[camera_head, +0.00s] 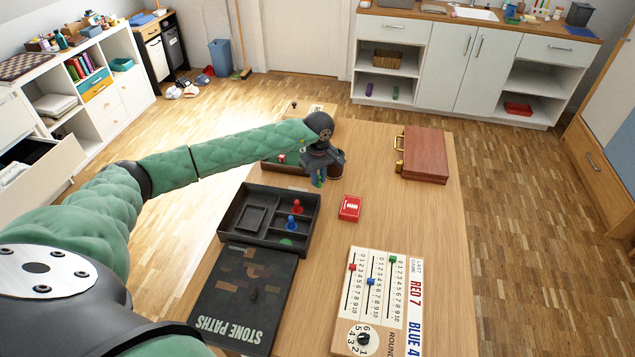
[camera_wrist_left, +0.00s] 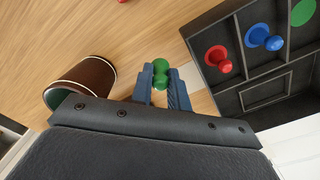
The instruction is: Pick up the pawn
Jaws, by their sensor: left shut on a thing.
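My left gripper (camera_head: 318,180) is above the table, just beyond the far right corner of the open black game box (camera_head: 232,236). In the left wrist view, its blue fingers (camera_wrist_left: 161,84) are shut on a green pawn (camera_wrist_left: 160,67), with its round head showing between the tips. A red pawn (camera_head: 297,206) and a blue pawn (camera_head: 291,222) stand in the box compartments, with a green piece (camera_head: 286,241) near them. They also show in the left wrist view: red pawn (camera_wrist_left: 219,60), blue pawn (camera_wrist_left: 264,37), green piece (camera_wrist_left: 302,12). My right gripper is out of view.
A brown dice cup (camera_wrist_left: 85,82) lies beside the gripper. A red card box (camera_head: 349,208), a score board (camera_head: 385,300), a Stone Paths lid (camera_head: 240,300) and a brown case (camera_head: 425,155) occupy the table (camera_head: 375,180). The table's right strip is clear.

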